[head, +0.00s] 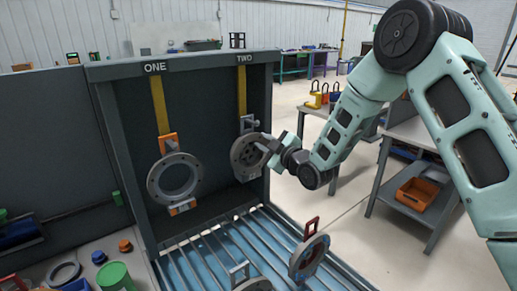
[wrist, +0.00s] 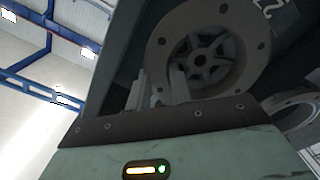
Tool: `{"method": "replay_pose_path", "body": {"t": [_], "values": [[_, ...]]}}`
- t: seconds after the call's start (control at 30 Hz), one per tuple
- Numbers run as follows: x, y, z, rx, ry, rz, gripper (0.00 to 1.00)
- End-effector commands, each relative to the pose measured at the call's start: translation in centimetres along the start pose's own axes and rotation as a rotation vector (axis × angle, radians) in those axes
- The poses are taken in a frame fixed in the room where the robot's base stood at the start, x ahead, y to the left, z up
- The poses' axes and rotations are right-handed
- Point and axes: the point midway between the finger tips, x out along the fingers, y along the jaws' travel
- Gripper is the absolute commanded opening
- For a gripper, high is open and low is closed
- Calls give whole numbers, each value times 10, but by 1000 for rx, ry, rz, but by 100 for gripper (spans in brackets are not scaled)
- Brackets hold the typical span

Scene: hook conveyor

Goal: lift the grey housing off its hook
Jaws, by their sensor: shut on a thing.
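The grey housing (head: 243,153), a round flanged disc with a spoked centre, hangs under label TWO in the head view. A small grey bracket (head: 249,124) sits directly above it at the lower end of a yellow strap. Whether the housing is still seated on its hook is hard to see. My gripper (head: 264,148) reaches in from the right and is shut on the housing's right rim. In the wrist view the housing (wrist: 163,50) fills the upper middle, tilted, with my gripper's fingers (wrist: 160,92) at its lower left edge. The exact contact is partly hidden.
A grey ring (head: 153,182) with orange brackets hangs under label ONE, left of the housing. Below is a slatted blue bed (head: 205,262) holding a ring with a red bracket (head: 310,257) and another grey ring (head: 254,285). Dark panels stand behind; open floor lies right.

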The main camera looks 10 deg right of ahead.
Motion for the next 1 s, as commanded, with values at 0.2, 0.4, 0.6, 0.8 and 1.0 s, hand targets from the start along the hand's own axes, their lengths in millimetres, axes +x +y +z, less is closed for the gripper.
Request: {"method": "replay_pose_path", "body": {"t": [0.2,0.4,0.6,0.8,1.0], "values": [[1,9,-9,-1,5,4,0],[0,26,-26,-3,6,6,0],[-41,24,-23,-2,2,4,0],[-86,23,-23,-2,1,4,0],[-145,23,-22,-2,0,6,0]]}}
